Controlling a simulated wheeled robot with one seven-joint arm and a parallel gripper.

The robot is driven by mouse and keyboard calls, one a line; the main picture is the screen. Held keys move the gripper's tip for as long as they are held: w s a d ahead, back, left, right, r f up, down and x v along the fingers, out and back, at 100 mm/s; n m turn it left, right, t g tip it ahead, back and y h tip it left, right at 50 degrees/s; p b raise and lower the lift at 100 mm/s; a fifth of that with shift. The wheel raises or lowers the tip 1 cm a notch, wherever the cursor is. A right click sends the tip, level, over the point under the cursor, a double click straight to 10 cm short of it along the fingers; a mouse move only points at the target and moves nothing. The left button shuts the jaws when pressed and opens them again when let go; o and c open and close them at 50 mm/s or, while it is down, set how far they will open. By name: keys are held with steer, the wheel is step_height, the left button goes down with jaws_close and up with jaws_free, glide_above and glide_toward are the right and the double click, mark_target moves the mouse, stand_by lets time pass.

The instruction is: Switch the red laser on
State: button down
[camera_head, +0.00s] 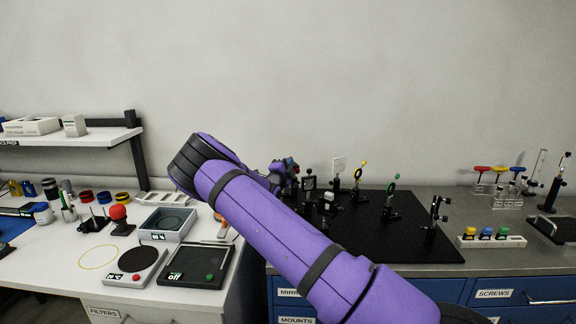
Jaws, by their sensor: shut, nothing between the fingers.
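I cannot pick out the red laser for certain; my purple arm hides part of the bench. My gripper (286,172) is small and partly covered by my own wrist, above the far left part of the black breadboard (385,232). It looks shut and empty, and I cannot tell if it touches anything.
Several optic mounts (391,200) stand on the breadboard. Colour-handled tools (498,172) and a tray of coloured caps (490,238) are at right. A scale-like device (135,263), a grey tray (168,224) and a red ball on a stand (118,213) crowd the left table.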

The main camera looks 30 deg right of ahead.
steer(key=shift+d+r+m+g, duration=0.1)
steer(key=shift+r+m+g, duration=0.05)
steer(key=shift+m+g, duration=0.3)
steer(key=s+a+r+m+g+y, duration=0.2)
steer(key=s+a+r, duration=0.3)
steer(key=s+a, duration=0.3)
steer(key=shift+a+m+y, duration=0.7)
steer(key=shift+a+m, duration=0.15)
stand_by(0.3)
stand_by(0.4)
